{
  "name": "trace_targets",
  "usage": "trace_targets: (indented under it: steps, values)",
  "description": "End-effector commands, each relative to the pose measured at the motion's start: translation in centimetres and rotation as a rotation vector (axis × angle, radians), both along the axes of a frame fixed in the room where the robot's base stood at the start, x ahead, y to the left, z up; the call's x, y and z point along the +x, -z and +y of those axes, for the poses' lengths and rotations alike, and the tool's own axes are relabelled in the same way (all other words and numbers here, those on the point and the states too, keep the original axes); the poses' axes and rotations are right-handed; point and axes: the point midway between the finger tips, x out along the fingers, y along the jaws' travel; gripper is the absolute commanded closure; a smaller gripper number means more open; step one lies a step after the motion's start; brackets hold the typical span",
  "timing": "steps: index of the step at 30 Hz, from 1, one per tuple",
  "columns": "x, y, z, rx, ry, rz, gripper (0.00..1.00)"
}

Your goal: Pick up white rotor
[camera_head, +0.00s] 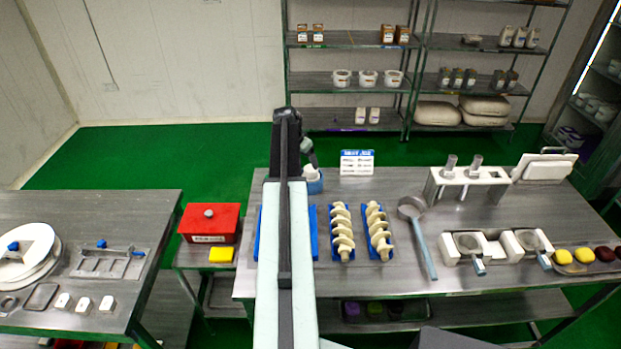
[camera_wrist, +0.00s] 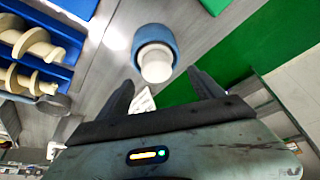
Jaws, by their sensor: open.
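A short white cylindrical piece, which looks like the white rotor (camera_wrist: 156,62), sits in a round blue holder (camera_wrist: 153,35) on the metal table. In the head view the white piece (camera_head: 312,172) and the blue holder (camera_head: 315,187) stand near the table's far edge, partly hidden by my arm. My gripper (camera_head: 308,150) is above and close to them. In the wrist view my gripper (camera_wrist: 160,88) is open and empty, its two fingers apart, with the white piece just beyond the gap between the tips. I see no contact.
Cream spiral screws (camera_head: 343,232) lie on blue trays right of my arm, beside a long-handled round pan (camera_head: 411,208). A small sign (camera_head: 357,162) stands at the far edge. A red box (camera_head: 209,223) is to the left. Green floor lies beyond the table.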

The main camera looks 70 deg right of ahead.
Motion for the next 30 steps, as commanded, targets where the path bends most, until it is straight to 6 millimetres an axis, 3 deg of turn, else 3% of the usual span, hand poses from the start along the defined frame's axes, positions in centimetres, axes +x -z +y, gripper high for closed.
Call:
trace_targets:
  steps: [1,3,8,17,24,26,30]
  values:
    - [-0.1,1.3,-0.3,0.000,0.000,0.000,0.23]
    - [-0.2,2.0,-0.6,0.000,0.000,0.000,0.23]
    - [-0.3,2.1,-0.7,0.001,-0.002,0.000,0.23]
    - [-1.2,6.6,-2.3,0.001,-0.003,0.001,0.23]
    - [-1.3,6.4,-2.4,0.001,-0.004,0.000,0.23]
    - [-1.2,6.4,-2.4,0.001,-0.004,0.000,0.37]
    - [-1.2,6.4,-2.4,0.001,-0.005,0.001,0.76]
